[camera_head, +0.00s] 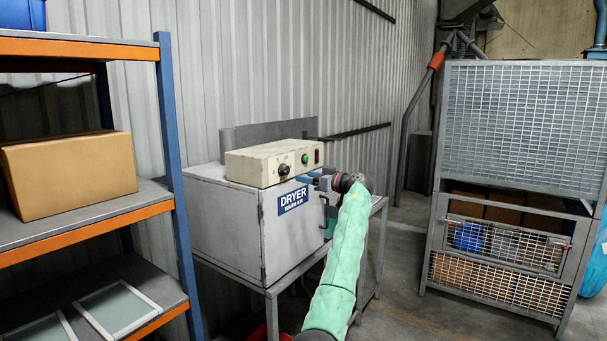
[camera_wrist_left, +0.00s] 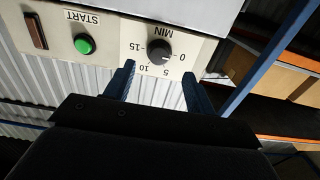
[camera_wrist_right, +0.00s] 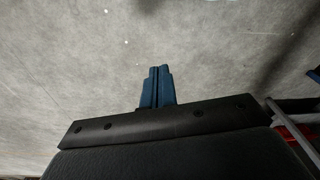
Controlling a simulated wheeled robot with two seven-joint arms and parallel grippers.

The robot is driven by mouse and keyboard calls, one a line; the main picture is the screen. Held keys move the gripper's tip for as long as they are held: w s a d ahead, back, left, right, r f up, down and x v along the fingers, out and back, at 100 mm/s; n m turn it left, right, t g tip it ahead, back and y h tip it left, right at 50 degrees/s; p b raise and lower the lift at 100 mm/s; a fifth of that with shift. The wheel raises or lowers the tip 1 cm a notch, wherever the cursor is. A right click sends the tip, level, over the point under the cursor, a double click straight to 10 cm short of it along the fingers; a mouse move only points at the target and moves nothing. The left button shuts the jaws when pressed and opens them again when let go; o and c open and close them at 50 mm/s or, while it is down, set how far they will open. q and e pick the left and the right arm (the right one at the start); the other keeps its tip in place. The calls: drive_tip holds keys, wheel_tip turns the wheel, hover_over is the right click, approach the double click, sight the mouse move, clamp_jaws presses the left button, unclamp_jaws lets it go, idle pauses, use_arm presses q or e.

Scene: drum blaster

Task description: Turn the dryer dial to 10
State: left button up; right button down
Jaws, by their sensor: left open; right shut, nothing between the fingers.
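The dryer dial (camera_head: 284,169) is a dark round knob on the front of the cream control box on top of the dryer. In the left wrist view the dial (camera_wrist_left: 159,51) appears upside down, with marks 0, 5, 10 and 15 around it. Its small light pointer mark seems to face the 0. My left gripper (camera_head: 312,178) is open in front of the panel. In its wrist view the two blue fingers (camera_wrist_left: 158,69) stand apart on either side below the dial, not visibly touching it. My right gripper (camera_wrist_right: 157,71) is shut and empty above the grey floor.
The green start button (camera_wrist_left: 84,44) and a brown switch (camera_wrist_left: 36,31) are beside the dial. The grey dryer (camera_head: 222,220) stands on a metal frame. An orange-edged shelf (camera_head: 80,48) is at left; a mesh cage (camera_head: 520,120) is at right, with open floor between.

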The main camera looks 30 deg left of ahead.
sight(288, 172)
use_arm(q)
drive_tip(key=a+p, duration=0.1)
drive_tip(key=a, duration=0.1)
drive_tip(key=a+p, duration=0.1)
drive_tip(key=a, duration=0.1)
drive_tip(key=a+r+p, duration=0.1)
drive_tip(key=a, duration=0.1)
drive_tip(key=shift+w+a, duration=0.25)
drive_tip(key=shift+w, duration=0.05)
drive_tip(key=shift+a+f+p, duration=0.2)
drive_tip(key=shift+a+p, duration=0.25)
drive_tip(key=shift+a, duration=0.15)
use_arm(e)
wheel_tip(288, 172, down, 9)
drive_tip(key=s+d, duration=0.2)
drive_tip(key=shift+s+t, duration=0.25)
drive_tip(key=shift+t, duration=0.05)
use_arm(q)
drive_tip(key=c, duration=1)
drive_tip(key=shift+o, duration=0.2)
use_arm(e)
drive_tip(key=shift+d, duration=0.1)
